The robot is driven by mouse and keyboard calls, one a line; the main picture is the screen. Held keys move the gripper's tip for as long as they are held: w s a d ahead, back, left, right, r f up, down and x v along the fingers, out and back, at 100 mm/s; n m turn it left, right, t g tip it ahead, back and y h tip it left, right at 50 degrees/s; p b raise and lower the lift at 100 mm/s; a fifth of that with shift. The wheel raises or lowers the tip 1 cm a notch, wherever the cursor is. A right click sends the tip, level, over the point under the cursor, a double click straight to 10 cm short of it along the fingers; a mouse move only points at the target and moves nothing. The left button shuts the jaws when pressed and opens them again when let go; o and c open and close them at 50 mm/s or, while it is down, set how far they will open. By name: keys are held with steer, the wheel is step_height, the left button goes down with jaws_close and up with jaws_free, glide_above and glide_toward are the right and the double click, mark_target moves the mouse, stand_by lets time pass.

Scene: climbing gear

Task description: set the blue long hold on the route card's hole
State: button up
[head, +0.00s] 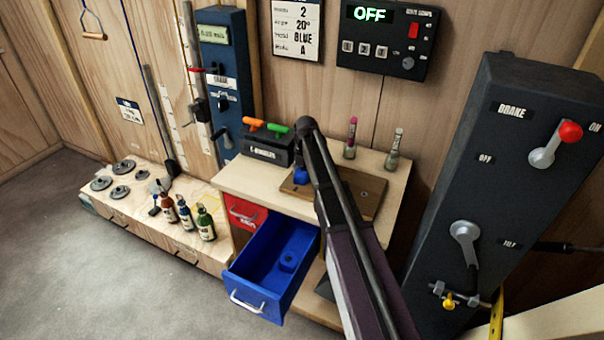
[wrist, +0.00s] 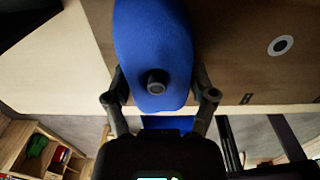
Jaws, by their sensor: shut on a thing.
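My gripper (wrist: 159,97) is shut on the blue long hold (wrist: 153,40), with one finger on each side of it. The hold has a dark round bolt near its close end. It is over the brown board (wrist: 235,70); I cannot tell whether it touches it. A pale-ringed hole (wrist: 280,45) shows in the board to the right of the hold, apart from it. In the head view a bit of the blue hold (head: 301,176) shows left of my arm, which hides my gripper. The route card (head: 297,30) on the wall reads 2, 20°, BLUE, A.
The blue drawer (head: 250,296) stands open below the bench, with a blue piece (head: 288,260) inside. A black box with orange and green handles (head: 266,147) is left of the board. Two small bottles (head: 351,138) (head: 394,150) stand behind it. The dark brake panel (head: 500,180) is at right.

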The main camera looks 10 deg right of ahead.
mark_target(305, 171)
steer(key=o, duration=1.2)
steer(key=shift+r, duration=0.1)
step_height(305, 171, up, 12)
steer(key=p, duration=1.2)
steer(key=shift+d, duration=0.15)
steer(key=shift+s, duration=0.15)
